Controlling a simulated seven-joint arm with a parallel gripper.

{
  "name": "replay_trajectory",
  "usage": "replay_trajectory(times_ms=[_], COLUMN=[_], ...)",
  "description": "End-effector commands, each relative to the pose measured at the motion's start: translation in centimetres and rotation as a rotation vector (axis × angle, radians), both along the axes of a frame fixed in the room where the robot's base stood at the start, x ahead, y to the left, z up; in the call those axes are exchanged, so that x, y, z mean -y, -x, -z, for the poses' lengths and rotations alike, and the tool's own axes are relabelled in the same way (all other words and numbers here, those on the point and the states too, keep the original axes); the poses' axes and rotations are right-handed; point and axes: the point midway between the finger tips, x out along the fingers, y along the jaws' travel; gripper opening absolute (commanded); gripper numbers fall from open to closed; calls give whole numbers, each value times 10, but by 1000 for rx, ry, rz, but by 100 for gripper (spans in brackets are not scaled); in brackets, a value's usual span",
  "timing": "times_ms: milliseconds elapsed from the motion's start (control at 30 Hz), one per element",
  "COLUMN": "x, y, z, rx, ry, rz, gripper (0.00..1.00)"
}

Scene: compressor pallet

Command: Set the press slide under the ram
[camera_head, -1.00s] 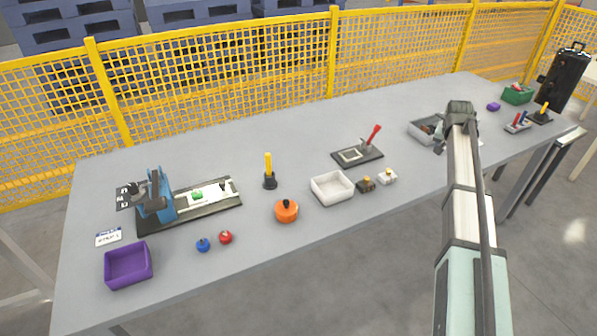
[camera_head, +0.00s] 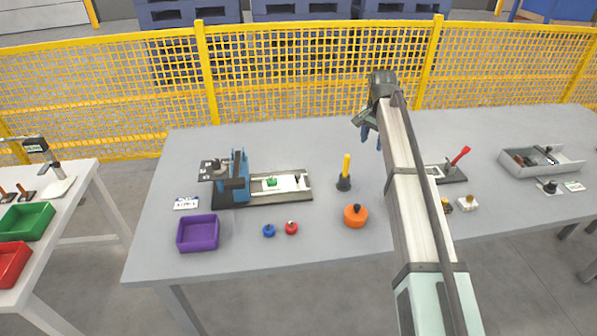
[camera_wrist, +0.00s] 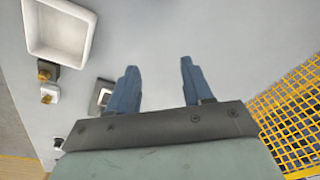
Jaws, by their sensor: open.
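The blue press (camera_head: 236,174) stands at the left of the grey table, on a dark base (camera_head: 262,203). The press slide (camera_head: 285,183), a light plate with a green piece (camera_head: 271,182) on it, lies on that base to the right of the press frame. A small dark-topped post stands near its right end. My gripper (camera_head: 371,137) is raised above the back middle of the table, well right of the press. In the wrist view my gripper (camera_wrist: 158,85) shows two blue fingers spread apart with nothing between them. The press is outside the wrist view.
A white tray (camera_wrist: 60,27) shows in the wrist view. A yellow fence (camera_head: 310,75) runs behind.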

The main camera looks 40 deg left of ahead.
Motion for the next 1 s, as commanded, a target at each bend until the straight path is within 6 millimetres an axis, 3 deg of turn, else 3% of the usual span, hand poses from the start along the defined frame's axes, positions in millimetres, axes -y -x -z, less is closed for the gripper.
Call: replay_trajectory(times_ms=[33, 200, 400, 567, 733, 1000], x=[-27, -94, -149, -168, -172, -171], y=[18, 77, 135, 160, 167, 167], z=[-4, -16, -26, -30, -25, 13], rx=[-15, -68, -113, -130, -135, -136], ry=[4, 18, 42, 54, 57, 58], rz=[-15, -47, -75, -85, -87, -87], gripper=[50, 50, 50, 50, 50, 50])
